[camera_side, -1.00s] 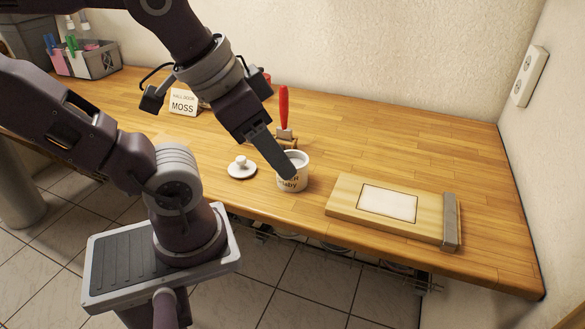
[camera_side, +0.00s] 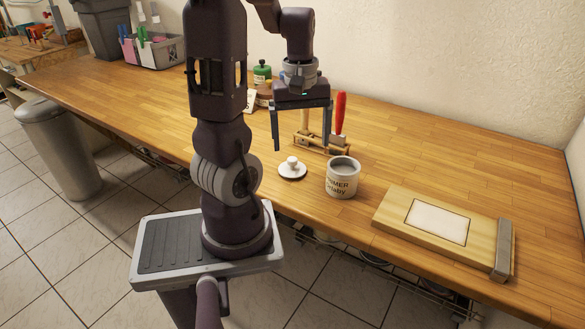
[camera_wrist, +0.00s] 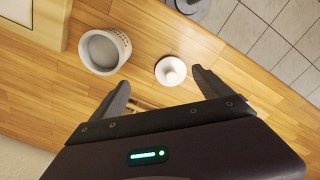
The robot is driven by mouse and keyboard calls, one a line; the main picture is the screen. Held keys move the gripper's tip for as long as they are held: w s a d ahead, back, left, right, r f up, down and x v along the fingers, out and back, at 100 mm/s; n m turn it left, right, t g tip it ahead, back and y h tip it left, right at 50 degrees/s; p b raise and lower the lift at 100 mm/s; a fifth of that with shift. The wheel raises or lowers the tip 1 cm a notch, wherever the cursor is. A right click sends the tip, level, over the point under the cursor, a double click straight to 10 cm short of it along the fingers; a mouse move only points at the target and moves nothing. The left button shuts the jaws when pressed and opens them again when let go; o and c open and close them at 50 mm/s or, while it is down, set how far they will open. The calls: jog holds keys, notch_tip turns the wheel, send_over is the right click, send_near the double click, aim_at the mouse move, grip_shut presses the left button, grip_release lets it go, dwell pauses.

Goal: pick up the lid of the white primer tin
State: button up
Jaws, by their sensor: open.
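The white tin (camera_side: 342,180), with dark "PRIMER" lettering, stands upright and uncovered on the wooden bench; grey shows inside it. Its white lid (camera_side: 292,170), a disc with a round knob on top, lies flat on the bench just left of the tin. My gripper (camera_side: 301,147) points down, open and empty, its two fingers spread wide, near the lid and higher than it. In the wrist view the lid (camera_wrist: 171,72) shows just ahead of the gap between the fingers (camera_wrist: 158,80), nearer the right finger. The open tin (camera_wrist: 104,50) is beyond the left finger.
A wooden rack (camera_side: 318,142) with a red-handled tool (camera_side: 340,118) stands behind the tin. A wooden board (camera_side: 415,222) with a pale panel lies to the right. A green-topped jar (camera_side: 262,73) is behind my gripper. The bench's front edge runs close to the lid.

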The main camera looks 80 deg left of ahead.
aim_at(292, 159)
jog(key=shift+n, duration=0.5)
jog(key=a+f, duration=0.1)
jog(key=f, duration=0.1)
jog(key=s+a+f, duration=0.1)
jog(key=f, duration=0.2)
jog(key=a+f, duration=0.1)
jog(key=f, duration=0.2)
jog(key=shift+s, duration=0.25)
jog(key=shift+d, duration=0.1)
jog(key=c, duration=1.5)
